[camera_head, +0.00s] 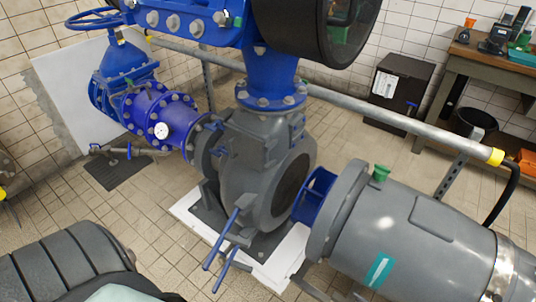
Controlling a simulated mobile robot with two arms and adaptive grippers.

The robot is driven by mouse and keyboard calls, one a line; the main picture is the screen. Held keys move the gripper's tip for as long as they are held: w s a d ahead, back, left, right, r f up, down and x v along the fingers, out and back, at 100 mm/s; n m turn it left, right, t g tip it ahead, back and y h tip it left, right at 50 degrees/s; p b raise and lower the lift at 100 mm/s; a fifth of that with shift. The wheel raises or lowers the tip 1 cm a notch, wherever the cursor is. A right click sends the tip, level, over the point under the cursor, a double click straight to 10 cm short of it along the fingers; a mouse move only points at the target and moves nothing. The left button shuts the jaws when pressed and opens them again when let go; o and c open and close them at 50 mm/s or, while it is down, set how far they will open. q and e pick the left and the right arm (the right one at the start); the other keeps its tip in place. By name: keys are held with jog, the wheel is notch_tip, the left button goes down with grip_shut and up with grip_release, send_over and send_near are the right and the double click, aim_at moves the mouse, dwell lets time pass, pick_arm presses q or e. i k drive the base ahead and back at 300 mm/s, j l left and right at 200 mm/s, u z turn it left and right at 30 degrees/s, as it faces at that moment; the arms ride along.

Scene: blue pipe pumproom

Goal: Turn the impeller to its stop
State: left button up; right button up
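A grey pump casing (243,185) stands in the middle on a white base plate (181,210). Its dark round opening (291,187) faces right. A blue finned or framed part (316,194) sits between this opening and the large grey motor-like cylinder (420,232). It is partly hidden by the cylinder's flange, and I cannot tell for sure whether it is the impeller. Its turning position cannot be read from here. Neither of my grippers is in view.
Blue bars (223,245) stick out low in front of the casing. A grey rail (400,120) with a yellow end crosses behind. A blue valve (125,68) with a handwheel stands left. A dark ribbed body (65,262) fills the lower left. A workbench (480,60) stands back right.

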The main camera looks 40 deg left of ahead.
aim_at(315, 197)
jog(key=u, duration=0.7)
